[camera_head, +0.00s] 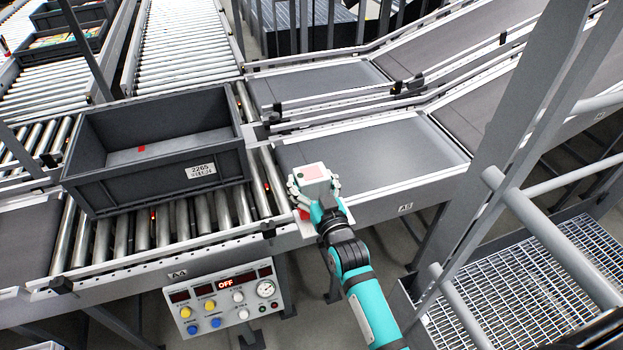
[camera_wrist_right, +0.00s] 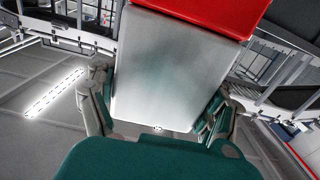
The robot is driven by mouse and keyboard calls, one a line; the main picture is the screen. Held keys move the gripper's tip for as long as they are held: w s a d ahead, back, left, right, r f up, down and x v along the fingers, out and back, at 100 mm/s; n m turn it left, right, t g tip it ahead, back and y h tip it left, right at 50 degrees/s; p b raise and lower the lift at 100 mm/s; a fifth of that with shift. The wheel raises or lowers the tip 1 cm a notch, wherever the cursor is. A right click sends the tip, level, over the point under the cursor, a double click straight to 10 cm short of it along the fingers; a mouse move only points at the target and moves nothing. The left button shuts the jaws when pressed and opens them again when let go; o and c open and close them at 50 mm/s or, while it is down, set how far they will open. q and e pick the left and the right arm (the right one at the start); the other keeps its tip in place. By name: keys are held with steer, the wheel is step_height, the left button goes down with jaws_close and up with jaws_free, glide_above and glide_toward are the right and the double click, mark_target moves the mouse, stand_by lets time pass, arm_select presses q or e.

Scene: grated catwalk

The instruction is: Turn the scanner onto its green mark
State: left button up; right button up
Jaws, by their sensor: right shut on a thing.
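The scanner (camera_head: 312,176) is a pale grey box with a reddish patch on top. It sits at the conveyor's front edge, beside the grey crate. My right gripper (camera_head: 315,190) is shut on it from the front. In the right wrist view the scanner (camera_wrist_right: 170,70) fills the middle, its grey side between the fingers and a red part at its upper end. A pale plate with a little red shows under the gripper in the head view. My left gripper is not in view.
The grey crate (camera_head: 160,149) stands on rollers left of the scanner, with a small red spot inside. A control panel (camera_head: 226,298) reading OFF hangs below the front rail. Grey belts (camera_head: 375,152) run to the right. A railing (camera_head: 560,235) stands at the right.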

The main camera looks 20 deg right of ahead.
steer(key=shift+r, duration=0.1)
steer(key=o, duration=1)
steer(key=shift+o, duration=0.2)
steer(key=s, duration=1.2)
steer(key=shift+d, duration=0.2)
